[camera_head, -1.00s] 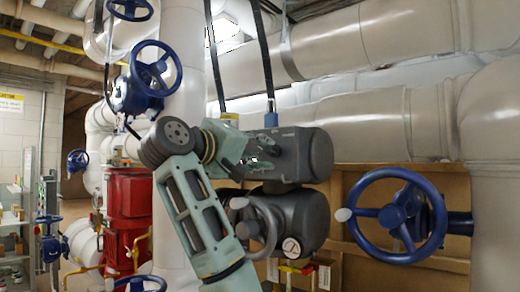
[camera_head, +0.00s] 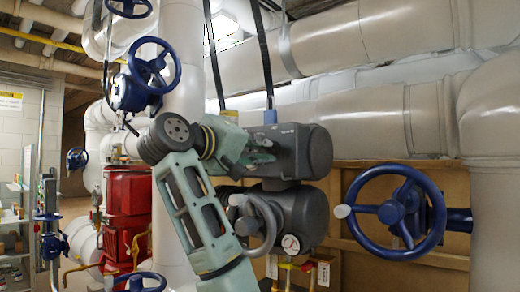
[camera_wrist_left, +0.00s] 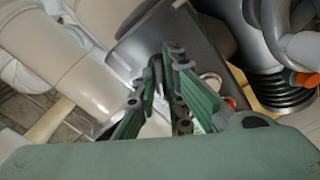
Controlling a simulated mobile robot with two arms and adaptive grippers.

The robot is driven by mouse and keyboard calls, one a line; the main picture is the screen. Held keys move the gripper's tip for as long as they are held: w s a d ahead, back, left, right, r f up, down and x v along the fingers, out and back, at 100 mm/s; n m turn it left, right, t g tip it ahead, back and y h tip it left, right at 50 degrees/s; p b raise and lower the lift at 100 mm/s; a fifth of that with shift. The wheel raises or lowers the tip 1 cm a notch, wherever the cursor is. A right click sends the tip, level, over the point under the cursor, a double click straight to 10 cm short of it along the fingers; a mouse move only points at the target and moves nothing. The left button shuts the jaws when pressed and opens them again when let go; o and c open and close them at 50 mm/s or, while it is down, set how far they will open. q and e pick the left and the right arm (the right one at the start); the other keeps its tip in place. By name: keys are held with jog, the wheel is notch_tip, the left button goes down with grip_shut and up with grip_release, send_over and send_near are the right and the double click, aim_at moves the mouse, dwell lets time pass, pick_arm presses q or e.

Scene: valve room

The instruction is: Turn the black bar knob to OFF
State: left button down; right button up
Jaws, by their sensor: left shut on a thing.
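My left gripper (camera_head: 262,150) is at the front face of the dark grey actuator housing (camera_head: 305,150), with its green fingers close together. In the left wrist view the fingers (camera_wrist_left: 160,78) reach the dark housing (camera_wrist_left: 195,35) and are shut on a small dark part, which I take for the black bar knob. The fingers cover most of the knob, so its angle and any OFF mark cannot be read. My right gripper is not in view.
A grey handwheel (camera_head: 255,225) and a round gauge (camera_head: 291,244) sit just below the gripper. A large blue handwheel (camera_head: 392,212) stands to the right. A blue-wheeled valve (camera_head: 150,75) and a red machine (camera_head: 127,205) are at the left. Big pale pipes (camera_head: 370,45) run behind.

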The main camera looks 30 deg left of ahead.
pick_arm(q)
jog(key=m+b, duration=0.1)
jog(key=m, duration=0.2)
jog(key=shift+a+f, duration=0.1)
jog(key=shift+f, duration=0.05)
jog(key=m, duration=0.2)
jog(key=shift+m+b, duration=0.3)
jog(key=shift+b, duration=0.05)
jog(key=m, duration=0.3)
jog(key=shift+m, duration=1.2)
jog(key=c, duration=1.8)
grip_release()
jog(key=shift+c, duration=0.2)
jog(key=shift+s, duration=0.1)
